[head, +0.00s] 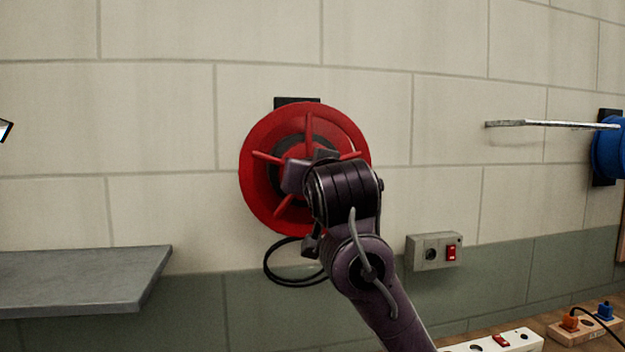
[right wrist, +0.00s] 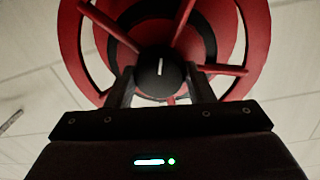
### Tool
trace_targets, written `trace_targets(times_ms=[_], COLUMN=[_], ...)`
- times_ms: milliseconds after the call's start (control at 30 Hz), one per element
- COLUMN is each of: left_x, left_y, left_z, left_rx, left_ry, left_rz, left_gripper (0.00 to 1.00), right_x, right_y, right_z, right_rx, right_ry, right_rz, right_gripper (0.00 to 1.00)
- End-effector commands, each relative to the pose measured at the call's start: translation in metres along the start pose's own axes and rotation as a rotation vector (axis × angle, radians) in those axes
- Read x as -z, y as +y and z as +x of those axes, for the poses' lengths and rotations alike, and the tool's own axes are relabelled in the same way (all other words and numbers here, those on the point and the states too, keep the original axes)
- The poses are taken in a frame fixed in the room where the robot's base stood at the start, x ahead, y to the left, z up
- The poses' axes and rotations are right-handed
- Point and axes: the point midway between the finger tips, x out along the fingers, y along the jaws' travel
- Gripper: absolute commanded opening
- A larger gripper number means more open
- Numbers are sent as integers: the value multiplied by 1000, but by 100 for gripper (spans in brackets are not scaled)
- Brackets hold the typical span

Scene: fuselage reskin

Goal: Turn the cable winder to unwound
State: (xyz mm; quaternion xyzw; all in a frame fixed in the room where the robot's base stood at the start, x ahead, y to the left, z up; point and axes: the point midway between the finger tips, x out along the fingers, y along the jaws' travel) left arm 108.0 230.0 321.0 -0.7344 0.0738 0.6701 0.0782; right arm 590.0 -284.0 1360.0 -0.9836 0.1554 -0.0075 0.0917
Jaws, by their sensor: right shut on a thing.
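The cable winder is a red wheel (head: 258,133) with red spokes on a dark wall mount, with a loop of black cable (head: 268,268) hanging below it. My right gripper (head: 308,165) is in front of the winder's centre and hides part of it. In the right wrist view the winder (right wrist: 255,45) fills the top, and my right gripper (right wrist: 160,90) has its two fingers on either side of the dark round hub knob (right wrist: 160,72), which bears a white line. The fingers are shut on this knob. My left gripper is not in view.
A grey shelf (head: 85,280) juts from the wall at lower left. A wall socket with a red switch (head: 434,251) is right of my arm. A blue reel (head: 608,152) with a metal bar (head: 540,124) is at far right. Power strips (head: 500,341) lie at lower right.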

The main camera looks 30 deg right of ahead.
Motion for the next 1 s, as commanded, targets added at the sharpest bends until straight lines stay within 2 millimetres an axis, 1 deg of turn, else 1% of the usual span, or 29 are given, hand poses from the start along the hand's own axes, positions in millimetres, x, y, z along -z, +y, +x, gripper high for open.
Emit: trace_targets(times_ms=[33, 500, 1000], left_x=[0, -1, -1], left_y=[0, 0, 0], left_z=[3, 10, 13], left_rx=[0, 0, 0], left_ry=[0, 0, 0], left_rz=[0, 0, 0], left_gripper=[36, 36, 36], right_x=[-6, -5, -3], right_y=[-1, -1, -1], right_z=[1, 1, 1], right_rx=[-1, -1, -1], right_ry=[-15, -43, -69], right_rz=[39, 485, 937], right_gripper=[25, 25, 25])
